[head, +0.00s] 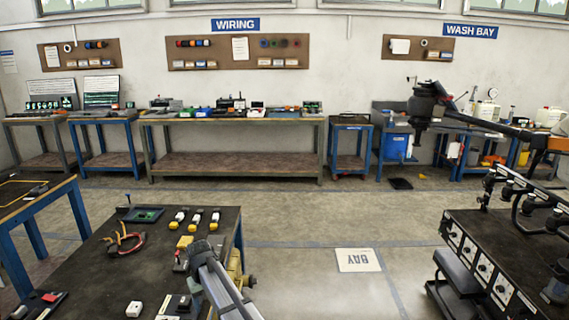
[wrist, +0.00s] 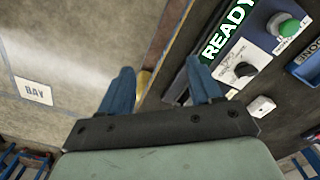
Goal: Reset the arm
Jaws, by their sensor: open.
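My gripper (wrist: 162,82) shows in the wrist view with its two blue fingers spread apart and nothing between them. In the head view my grey arm (head: 222,285) rises from the bottom edge over the right side of the dark workbench (head: 75,255). My gripper cannot be made out clearly there.
A white block (head: 133,309), a red and yellow cable bundle (head: 122,240), a green board (head: 146,214) and several small modules lie on the workbench. Floor between is open, marked BAY (head: 358,260).

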